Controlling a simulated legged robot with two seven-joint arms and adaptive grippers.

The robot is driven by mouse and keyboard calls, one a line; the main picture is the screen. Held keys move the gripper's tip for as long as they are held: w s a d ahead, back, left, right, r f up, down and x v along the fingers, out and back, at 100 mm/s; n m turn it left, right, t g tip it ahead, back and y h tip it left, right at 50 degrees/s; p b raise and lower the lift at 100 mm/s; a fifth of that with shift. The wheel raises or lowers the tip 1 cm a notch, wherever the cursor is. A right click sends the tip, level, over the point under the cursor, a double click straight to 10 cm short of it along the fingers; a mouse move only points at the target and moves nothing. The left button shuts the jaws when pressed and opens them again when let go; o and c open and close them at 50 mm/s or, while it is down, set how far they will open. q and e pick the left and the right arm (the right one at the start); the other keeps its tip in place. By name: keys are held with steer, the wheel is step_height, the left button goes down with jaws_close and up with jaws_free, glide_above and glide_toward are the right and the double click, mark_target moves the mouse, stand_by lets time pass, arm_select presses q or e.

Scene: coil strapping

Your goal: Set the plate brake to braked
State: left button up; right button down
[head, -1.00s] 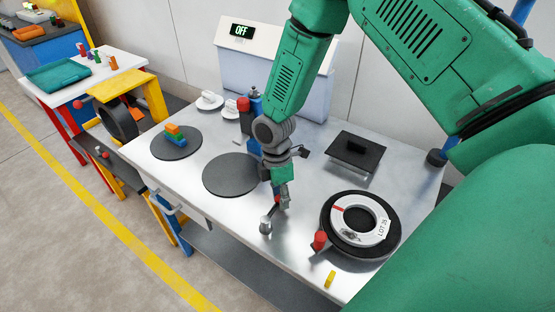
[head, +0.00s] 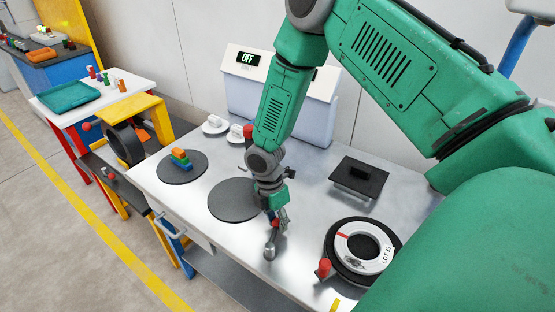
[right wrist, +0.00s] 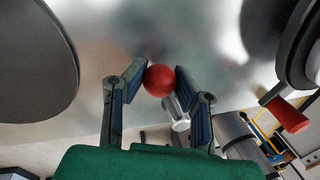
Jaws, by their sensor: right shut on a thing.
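A small lever with a red ball knob (right wrist: 160,80) and a pale metal stem (right wrist: 178,118) shows in the right wrist view; I take it for the plate brake. In the head view its grey rounded foot (head: 270,250) stands near the table's front edge. My right gripper (head: 278,226) is shut on the red knob. In the right wrist view its two fingers (right wrist: 160,82) sit on either side of the knob. The brake's marking, if any, cannot be read. My left gripper is not in view.
A dark round plate (head: 232,200) is left of my gripper, and another plate (head: 172,173) bears coloured blocks. A black-topped stand (head: 359,176) is behind. A scale reads OFF (head: 247,59).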

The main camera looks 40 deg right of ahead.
steer(key=shift+w+a+r, duration=0.1)
steer(key=shift+w+a, duration=0.15)
steer(key=c, duration=1.2)
jaws_free()
steer(key=shift+a, duration=0.2)
steer(key=shift+r, duration=0.25)
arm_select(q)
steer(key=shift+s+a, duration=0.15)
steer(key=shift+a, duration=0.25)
arm_select(e)
steer(key=r, duration=0.3)
steer(key=w+r, duration=0.1)
steer(key=r, duration=0.3)
steer(key=w+r, duration=0.1)
steer(key=r, duration=0.3)
steer(key=shift+w+a+r, duration=0.15)
steer(key=shift+r, duration=0.05)
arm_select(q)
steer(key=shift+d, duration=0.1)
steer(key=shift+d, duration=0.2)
arm_select(e)
steer(key=shift+d+f, duration=0.1)
steer(key=shift+d, duration=0.25)
